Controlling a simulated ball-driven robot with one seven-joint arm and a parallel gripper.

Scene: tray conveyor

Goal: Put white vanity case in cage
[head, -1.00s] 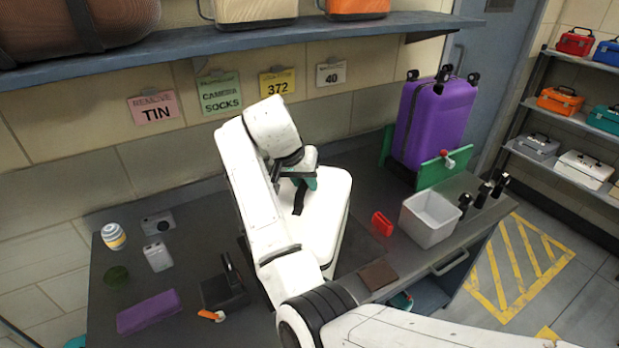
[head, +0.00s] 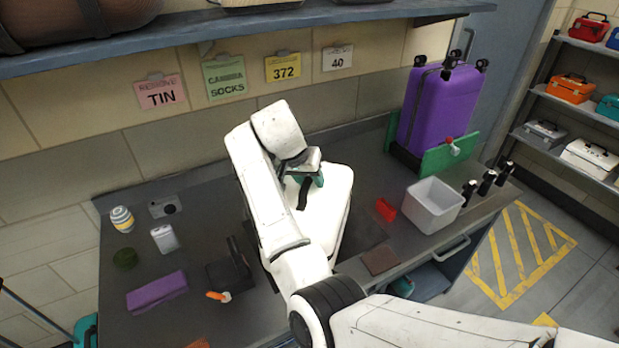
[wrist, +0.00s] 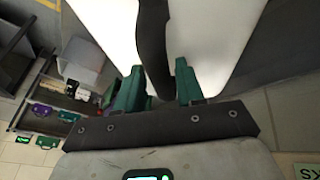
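The white vanity case (head: 327,222) lies on the dark workbench in the head view, partly covered by my arm. Its dark strap-like handle (head: 303,193) shows on top. My gripper (head: 308,178) is at the handle. In the wrist view, the green fingertips of my gripper (wrist: 160,85) stand apart on either side of the dark handle (wrist: 154,45), with the white case (wrist: 215,35) beyond. I cannot tell whether the fingers press on the handle. I cannot make out a cage in these views.
A purple suitcase (head: 438,108) stands at the back right behind a green panel (head: 450,156). A light grey bin (head: 433,206) and red item (head: 385,209) lie right of the case. A purple box (head: 157,292), can (head: 122,219) and black holder (head: 229,268) are left. A shelf (head: 240,30) overhangs.

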